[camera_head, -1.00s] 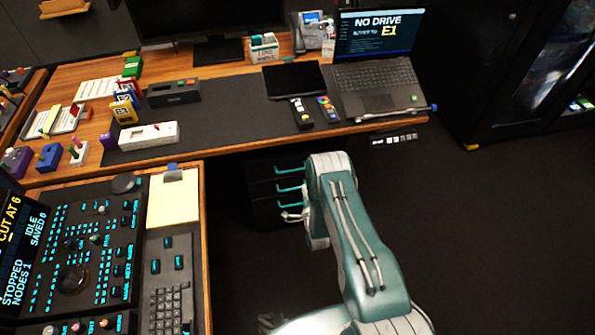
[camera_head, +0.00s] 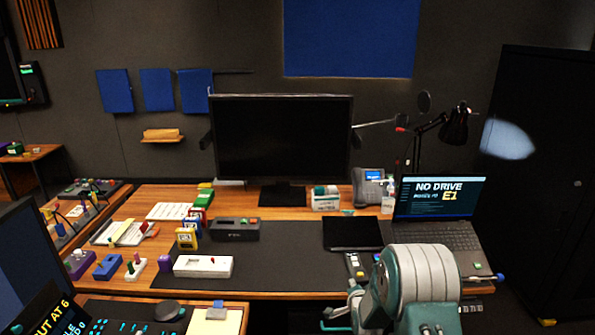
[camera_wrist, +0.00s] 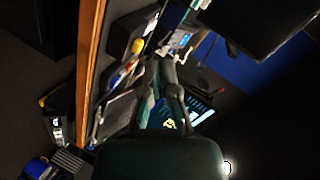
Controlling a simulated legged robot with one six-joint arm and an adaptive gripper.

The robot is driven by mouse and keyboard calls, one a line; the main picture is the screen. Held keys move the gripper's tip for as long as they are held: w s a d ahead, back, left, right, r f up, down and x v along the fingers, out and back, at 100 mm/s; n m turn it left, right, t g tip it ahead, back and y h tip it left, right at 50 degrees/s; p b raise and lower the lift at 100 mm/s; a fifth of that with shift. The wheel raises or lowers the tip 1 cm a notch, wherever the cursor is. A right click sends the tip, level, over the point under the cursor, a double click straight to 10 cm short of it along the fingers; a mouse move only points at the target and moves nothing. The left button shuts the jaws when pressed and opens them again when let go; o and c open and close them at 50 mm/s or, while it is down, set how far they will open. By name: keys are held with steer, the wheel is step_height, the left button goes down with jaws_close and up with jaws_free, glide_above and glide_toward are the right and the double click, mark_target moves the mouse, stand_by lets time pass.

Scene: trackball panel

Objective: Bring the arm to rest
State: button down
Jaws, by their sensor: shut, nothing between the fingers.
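My arm (camera_head: 418,285), teal and white, rises at the lower right of the head view, in front of the desk edge. Its rounded joint covers part of the desk front and the laptop's near corner. My gripper shows in the wrist view (camera_wrist: 166,64), with its two fingers drawn together at the tips and nothing held between them. The laptop screen shows behind the fingers there. In the head view I cannot make out the gripper's fingertips. The wrist view is dark and turned on its side.
The desk holds an open laptop (camera_head: 438,198), a black tablet (camera_head: 352,233), a phone (camera_head: 368,188), a large monitor (camera_head: 282,137) and a white box (camera_head: 203,267). A desk lamp (camera_head: 455,126) stands behind the laptop. A control console (camera_head: 130,318) lies at the lower left. A dark cabinet (camera_head: 540,180) stands right.

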steer(key=s+r+n+g, duration=0.2)
steer(key=s+r+n, duration=0.1)
steer(key=s+r, duration=0.65)
steer(key=s+r+n+g, duration=0.25)
steer(key=s+r, duration=0.35)
steer(key=r, duration=0.6)
steer(key=s+r+n+g, duration=0.2)
steer(key=s+n, duration=0.1)
steer(key=s, duration=1)
steer(key=s+a+r+n+g, duration=0.1)
steer(key=s+r+n+g, duration=0.1)
steer(key=s, duration=1.2)
steer(key=shift+a+r+n, duration=0.3)
steer(key=shift+r+n, duration=0.35)
steer(key=shift+n, duration=0.2)
